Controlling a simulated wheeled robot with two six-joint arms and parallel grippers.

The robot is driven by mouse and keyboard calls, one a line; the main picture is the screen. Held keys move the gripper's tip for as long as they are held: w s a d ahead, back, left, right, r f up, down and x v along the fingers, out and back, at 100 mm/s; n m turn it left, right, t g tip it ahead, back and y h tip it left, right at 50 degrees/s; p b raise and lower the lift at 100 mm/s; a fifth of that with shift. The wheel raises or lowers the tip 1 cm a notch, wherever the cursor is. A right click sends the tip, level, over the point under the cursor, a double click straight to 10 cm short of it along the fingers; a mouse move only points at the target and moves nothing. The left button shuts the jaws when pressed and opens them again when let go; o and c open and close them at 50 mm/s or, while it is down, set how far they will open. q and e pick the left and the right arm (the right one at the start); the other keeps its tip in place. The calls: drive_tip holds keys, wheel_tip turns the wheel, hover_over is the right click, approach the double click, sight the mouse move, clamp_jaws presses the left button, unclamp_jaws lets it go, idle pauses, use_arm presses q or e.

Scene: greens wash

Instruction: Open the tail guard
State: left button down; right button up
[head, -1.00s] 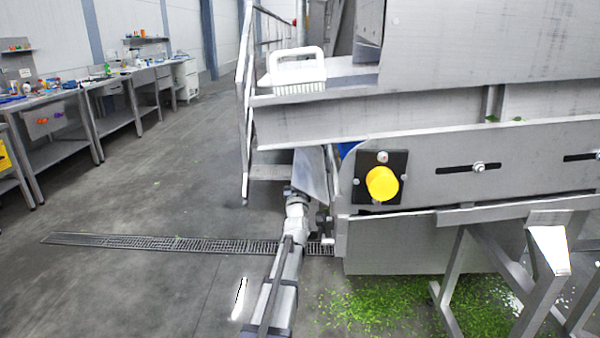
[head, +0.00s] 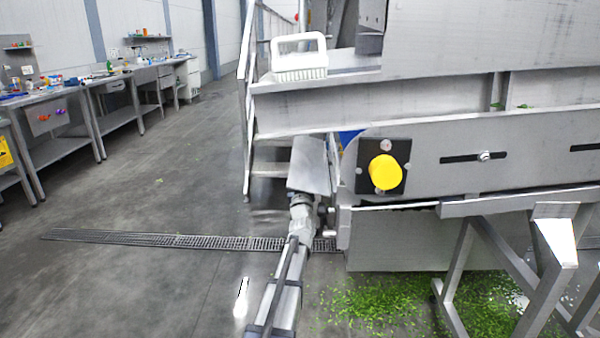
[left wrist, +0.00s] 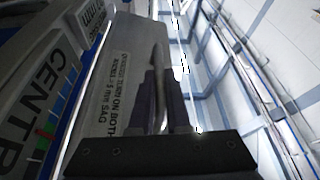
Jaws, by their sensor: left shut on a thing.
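The tail guard (head: 310,166) is a plain grey metal plate at the left end of the machine, below its upper shelf. It stands out from the machine's end with its broad face toward the head camera. My left gripper (head: 302,200) is at the plate's lower end. In the left wrist view my left gripper (left wrist: 160,85) has its dark fingers close together on a thin, pale curved piece (left wrist: 159,60), which looks like the guard's handle or edge. A grey panel with printed lettering (left wrist: 118,85) lies beside it. My right gripper is not in view.
A yellow knob (head: 385,172) on a black plate sits just right of the guard. A white brush (head: 300,58) rests on the shelf above. Metal steps (head: 268,170) stand behind the guard. The floor to the left is clear, with a drain grate (head: 150,238).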

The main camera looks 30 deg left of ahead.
use_arm(q)
drive_tip(key=c, duration=0.9)
unclamp_jaws()
drive_tip(key=b+v, duration=0.3)
drive_tip(key=v, duration=0.4)
drive_tip(key=shift+s+d+f, duration=0.15)
drive_tip(key=shift+s+d, duration=0.1)
drive_tip(key=shift+s, duration=0.05)
